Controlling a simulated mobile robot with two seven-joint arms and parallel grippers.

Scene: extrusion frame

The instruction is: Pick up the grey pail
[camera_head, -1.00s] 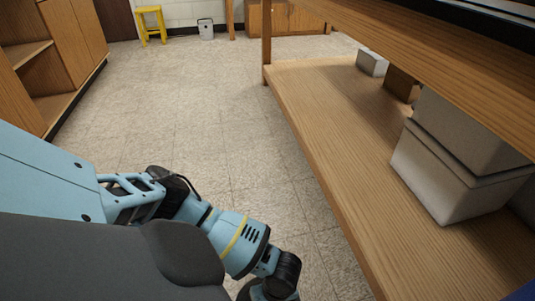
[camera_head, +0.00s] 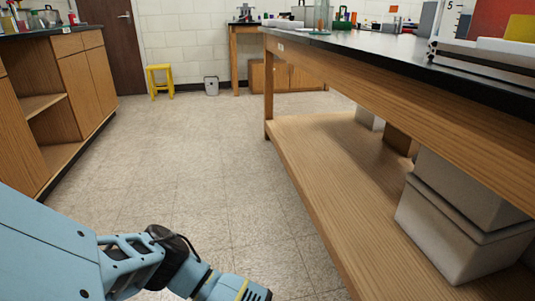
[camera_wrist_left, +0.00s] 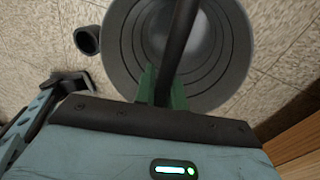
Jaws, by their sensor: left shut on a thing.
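The grey pail (camera_wrist_left: 230,50) shows in the left wrist view as a round form with ring-shaped ridges, over the speckled floor. Its dark bar-like handle (camera_wrist_left: 180,35) crosses in front of it. My left gripper (camera_wrist_left: 160,88), with green fingers, is shut on the handle. I cannot tell from this view whether the pail touches the floor. In the head view my left arm reaches down past the bottom edge, so its gripper and the held pail are hidden there. My right gripper is in neither view.
A wooden bench (camera_head: 330,52) with a low shelf (camera_head: 330,170) holding grey boxes (camera_head: 460,225) runs along the right. Cabinets (camera_head: 75,85) stand at left. A yellow stool (camera_head: 160,80) and a small light bin (camera_head: 211,85) stand by the far wall. The floor between is clear.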

